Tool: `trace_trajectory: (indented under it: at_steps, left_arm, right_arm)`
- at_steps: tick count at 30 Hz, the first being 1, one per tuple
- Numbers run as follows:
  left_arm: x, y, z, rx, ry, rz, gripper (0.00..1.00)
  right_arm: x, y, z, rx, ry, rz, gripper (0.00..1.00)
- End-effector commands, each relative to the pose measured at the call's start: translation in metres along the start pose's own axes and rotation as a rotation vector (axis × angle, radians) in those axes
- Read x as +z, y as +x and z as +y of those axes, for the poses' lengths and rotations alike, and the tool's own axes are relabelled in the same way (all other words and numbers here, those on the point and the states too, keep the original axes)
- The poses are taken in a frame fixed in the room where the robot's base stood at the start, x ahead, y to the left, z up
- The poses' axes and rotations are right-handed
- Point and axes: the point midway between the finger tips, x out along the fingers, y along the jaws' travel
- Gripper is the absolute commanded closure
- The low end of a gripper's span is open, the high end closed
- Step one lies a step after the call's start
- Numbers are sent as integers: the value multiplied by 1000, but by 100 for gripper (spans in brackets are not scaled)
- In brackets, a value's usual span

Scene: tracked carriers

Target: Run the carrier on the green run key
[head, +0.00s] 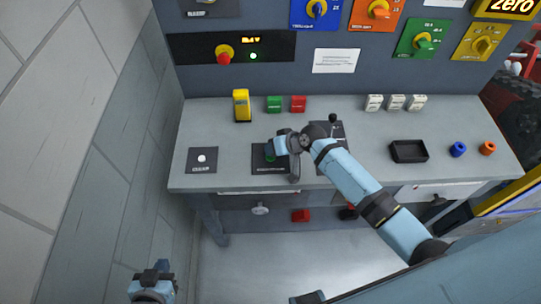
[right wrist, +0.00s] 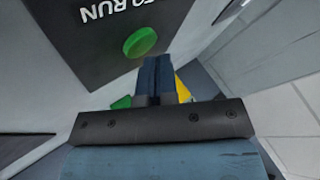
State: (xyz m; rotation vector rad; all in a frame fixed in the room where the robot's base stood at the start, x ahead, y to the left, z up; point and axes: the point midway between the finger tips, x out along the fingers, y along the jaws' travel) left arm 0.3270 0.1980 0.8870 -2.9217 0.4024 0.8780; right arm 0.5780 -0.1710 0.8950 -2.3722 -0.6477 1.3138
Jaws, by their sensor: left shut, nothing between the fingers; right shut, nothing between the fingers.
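The green run key (right wrist: 140,42) is a round green button on a dark plate (right wrist: 105,55); the plate's lettering, partly cut off, includes "RUN". In the head view the plate (head: 271,168) lies near the front of the grey console, and the key is largely hidden by my right gripper. My right gripper (head: 270,149) is shut and empty, its fingertips over this plate. In the right wrist view its shut fingers (right wrist: 158,68) appear just beside the key; I cannot tell whether they touch. My left gripper (head: 152,278) is shut and empty, low at the left, away from the console.
A plate with a white button (head: 202,158) is to the left. A black tray (head: 408,151) and two rings sit right. Coloured knob panels line the back.

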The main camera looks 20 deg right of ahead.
Motion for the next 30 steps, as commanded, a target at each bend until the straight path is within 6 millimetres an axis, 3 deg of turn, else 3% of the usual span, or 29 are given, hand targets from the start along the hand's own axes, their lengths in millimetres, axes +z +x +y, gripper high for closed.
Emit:
trace_trajectory:
  at_steps: [30]
  left_arm:
    - [4, 3, 0, 0, 0, 1, 100]
  right_arm:
    - [6, 7, 5, 0, 0, -1, 100]
